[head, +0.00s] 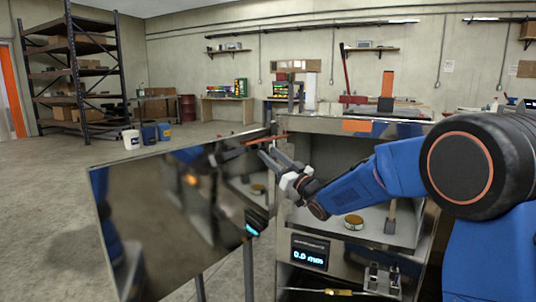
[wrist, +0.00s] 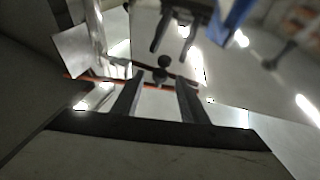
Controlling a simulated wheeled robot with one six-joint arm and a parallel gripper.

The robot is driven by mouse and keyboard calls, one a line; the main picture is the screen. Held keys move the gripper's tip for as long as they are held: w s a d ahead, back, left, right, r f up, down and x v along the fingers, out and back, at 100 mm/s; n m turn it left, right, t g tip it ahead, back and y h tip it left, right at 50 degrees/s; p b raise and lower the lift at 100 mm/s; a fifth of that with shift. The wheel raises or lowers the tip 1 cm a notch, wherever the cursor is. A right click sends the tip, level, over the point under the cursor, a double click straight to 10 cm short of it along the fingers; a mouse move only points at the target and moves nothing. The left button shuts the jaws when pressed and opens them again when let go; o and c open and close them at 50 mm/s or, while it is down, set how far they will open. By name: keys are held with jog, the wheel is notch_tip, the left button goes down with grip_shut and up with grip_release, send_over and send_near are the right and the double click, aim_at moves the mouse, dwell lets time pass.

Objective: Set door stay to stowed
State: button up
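The door (head: 175,215) is a mirror-like metal panel standing open at the left of the cabinet (head: 375,125). A thin dark and reddish bar (head: 262,141), apparently the door stay, lies near the door's top edge by the cabinet's upper corner. My gripper (head: 268,155) is just below and beside this bar. In the wrist view, my gripper's two fingers (wrist: 160,97) are apart, with nothing clearly held between them. A dark rod (wrist: 180,76) with round dark knobs (wrist: 162,68) lies just beyond the fingertips. Whether they touch is unclear. The gripper is also mirrored in the door.
A round tin (head: 353,222) stands on the cabinet's inner shelf. Below are a display (head: 310,256) reading 0.0 mm and a yellow-handled tool (head: 330,291). Buckets (head: 148,134) and a rack (head: 75,70) stand far back. The floor at left is clear.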

jog(key=shift+x, duration=0.9)
